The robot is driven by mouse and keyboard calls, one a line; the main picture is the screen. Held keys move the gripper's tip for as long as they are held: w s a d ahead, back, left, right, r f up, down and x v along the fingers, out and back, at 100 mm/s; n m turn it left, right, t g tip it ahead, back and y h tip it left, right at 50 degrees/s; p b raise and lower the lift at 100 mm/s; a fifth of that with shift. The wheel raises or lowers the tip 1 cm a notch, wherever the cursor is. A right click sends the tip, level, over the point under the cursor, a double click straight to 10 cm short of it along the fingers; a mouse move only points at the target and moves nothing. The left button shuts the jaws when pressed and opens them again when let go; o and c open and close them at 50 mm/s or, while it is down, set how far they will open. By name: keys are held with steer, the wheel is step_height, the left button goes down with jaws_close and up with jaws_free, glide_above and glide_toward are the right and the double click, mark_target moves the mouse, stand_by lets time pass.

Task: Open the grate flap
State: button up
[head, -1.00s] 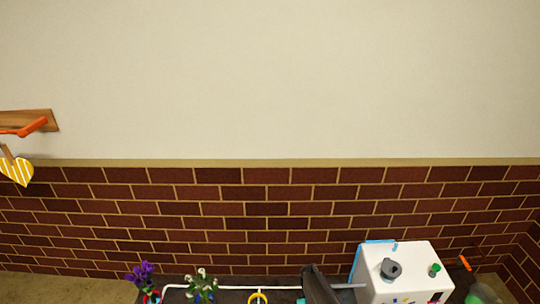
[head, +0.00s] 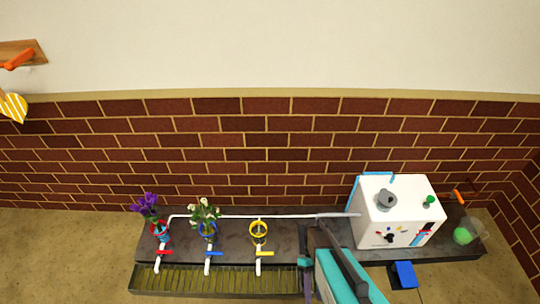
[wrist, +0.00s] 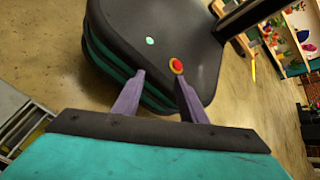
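A long slatted yellow-brown grate (head: 215,281) runs along the front of the dark counter (head: 285,208) in the head view, below the taps. It lies flat, and I cannot tell a separate flap edge on it. My arm covers its right end. My gripper (wrist: 160,78) shows in the wrist view with two purple fingers apart and nothing between them. It points at my own dark base, away from the grate, which is not in the wrist view.
Red, blue and yellow taps (head: 212,254) hang over the grate. A white box (head: 398,205) stands right, with a blue piece (head: 404,275) in front.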

steer(key=s+r+m+t, duration=0.2)
steer(key=s+m+t, duration=0.3)
steer(key=m, duration=0.2)
steer(key=shift+s+b, duration=0.3)
steer(key=shift+b, duration=0.05)
stand_by(0.4)
steer(key=shift+r+n, duration=0.1)
steer(key=shift+n, duration=0.3)
stand_by(0.3)
